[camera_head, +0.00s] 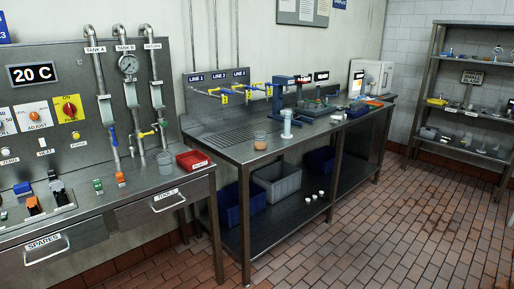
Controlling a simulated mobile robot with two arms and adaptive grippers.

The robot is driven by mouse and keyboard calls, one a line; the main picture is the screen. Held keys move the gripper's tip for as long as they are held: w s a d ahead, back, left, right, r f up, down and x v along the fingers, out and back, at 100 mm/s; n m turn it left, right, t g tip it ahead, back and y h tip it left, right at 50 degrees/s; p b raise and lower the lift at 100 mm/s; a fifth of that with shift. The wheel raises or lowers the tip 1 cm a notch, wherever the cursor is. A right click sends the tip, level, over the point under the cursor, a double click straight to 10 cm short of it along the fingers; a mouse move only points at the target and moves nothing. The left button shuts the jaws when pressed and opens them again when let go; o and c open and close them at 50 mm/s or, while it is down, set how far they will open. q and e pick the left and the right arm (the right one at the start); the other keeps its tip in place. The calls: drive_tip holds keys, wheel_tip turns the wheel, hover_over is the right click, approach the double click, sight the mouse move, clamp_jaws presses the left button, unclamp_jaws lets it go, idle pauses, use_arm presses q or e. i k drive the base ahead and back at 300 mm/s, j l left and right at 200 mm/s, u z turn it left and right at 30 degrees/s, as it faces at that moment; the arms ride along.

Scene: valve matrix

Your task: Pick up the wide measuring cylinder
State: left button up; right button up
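A pale, bluish upright cylinder (287,124) stands near the front edge of the long metal bench (232,150), on a wider foot. It looks like a measuring cylinder, but it is too small to read any markings or tell its width class. A short jar with orange-brown contents (260,141) stands to its left, apart from it. Neither of my grippers is in view, and nothing is seen touching the cylinder.
Blue and yellow taps (225,95) line the wall behind. A blue stand (280,95) is close behind the cylinder. A valve panel desk with a red tray (193,160) is at left. A shelf (470,85) with glassware stands at right. The tiled floor between is clear.

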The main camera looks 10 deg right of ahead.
sight(287, 134)
drive_tip(key=i+l+z, duration=0.15)
drive_tip(key=i+z, duration=1.1)
drive_tip(key=k, duration=0.05)
